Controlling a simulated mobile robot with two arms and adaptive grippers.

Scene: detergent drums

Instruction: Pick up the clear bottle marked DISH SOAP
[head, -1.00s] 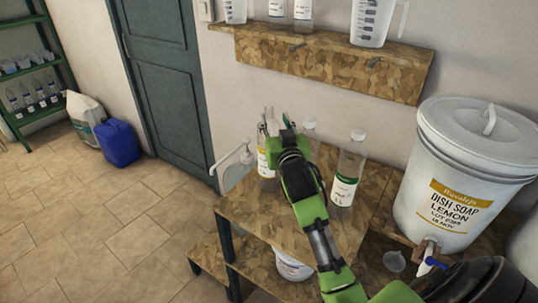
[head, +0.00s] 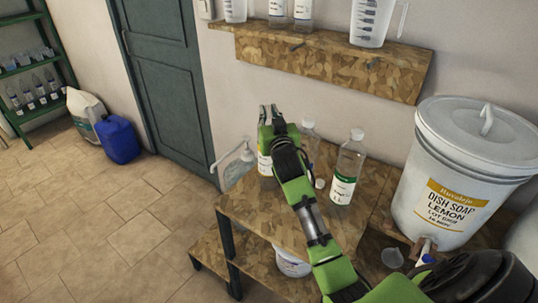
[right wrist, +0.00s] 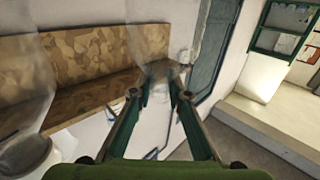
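A clear bottle with a yellow-edged white label (head: 264,166) stands at the back left of the wooden stand; its label text is too small to read. My right gripper (head: 268,110) is in front of its upper part and hides its top. In the right wrist view the right gripper (right wrist: 160,94) is open, with a blurred see-through shape (right wrist: 160,74) near its fingertips. A clear bottle with a green label (head: 346,172) stands to the right. Another clear bottle (head: 308,138) is partly hidden behind my gripper. My left gripper is not in view.
A white drum marked DISH SOAP LEMON (head: 455,180) with a tap stands at the right. A pump dispenser (head: 240,168) is left of the bottles. A wall shelf (head: 330,66) is above. A large clear bottle (right wrist: 25,75) is close at left in the wrist view.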

